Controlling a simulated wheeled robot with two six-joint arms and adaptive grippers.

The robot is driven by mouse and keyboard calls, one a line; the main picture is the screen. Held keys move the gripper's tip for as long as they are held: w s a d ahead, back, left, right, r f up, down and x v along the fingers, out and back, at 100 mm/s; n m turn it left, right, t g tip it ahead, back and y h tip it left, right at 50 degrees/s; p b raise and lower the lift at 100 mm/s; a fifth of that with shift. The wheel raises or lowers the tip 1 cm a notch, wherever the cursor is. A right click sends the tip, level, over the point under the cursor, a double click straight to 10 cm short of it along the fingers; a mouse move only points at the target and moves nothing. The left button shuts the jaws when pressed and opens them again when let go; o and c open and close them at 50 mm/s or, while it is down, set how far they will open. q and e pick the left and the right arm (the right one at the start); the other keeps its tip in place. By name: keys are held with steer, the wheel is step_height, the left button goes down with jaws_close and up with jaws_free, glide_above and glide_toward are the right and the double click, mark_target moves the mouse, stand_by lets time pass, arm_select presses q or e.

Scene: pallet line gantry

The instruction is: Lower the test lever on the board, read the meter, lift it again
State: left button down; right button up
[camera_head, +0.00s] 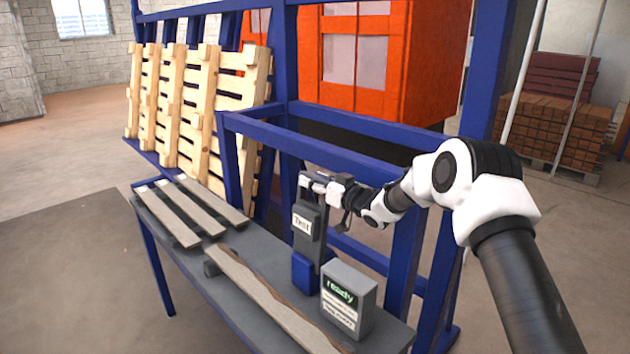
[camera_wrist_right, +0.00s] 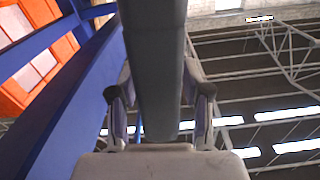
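A dark grey upright board (camera_head: 322,240) carries a lever with a white "TEST" label (camera_head: 303,223) on it and a blue block (camera_head: 305,272) below. My right gripper (camera_head: 318,183) is at the top of the lever. In the right wrist view a grey bar (camera_wrist_right: 158,70) runs between the two fingers of my right gripper (camera_wrist_right: 160,95). Whether the fingers press on it is not clear. The grey meter box (camera_head: 349,292) stands to the right of the board's foot and shows "ready" in green. My left gripper is out of view.
The grey bench (camera_head: 255,240) holds several loose planks (camera_head: 205,207) and one longer rough-edged plank (camera_head: 265,300). Blue gantry posts and beams (camera_head: 330,150) stand close behind the board and my right arm. A wooden pallet (camera_head: 190,110) leans at the left.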

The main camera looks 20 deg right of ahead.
jaws_close()
steer(key=shift+s+a, duration=0.1)
steer(key=s+a+f+n+b, duration=0.1)
steer(key=s+a+n+b, duration=0.1)
steer(key=a+b, duration=0.4)
steer(key=s+a+f+n+b, duration=0.1)
steer(key=s+a+n+b, duration=0.2)
steer(key=a+n+b, duration=0.2)
steer(key=shift+a+f+b, duration=0.35)
steer(key=shift+a+b, duration=0.05)
steer(key=shift+a, duration=1.1)
steer(key=shift+o, duration=1.7)
jaws_free()
steer(key=shift+w, duration=0.15)
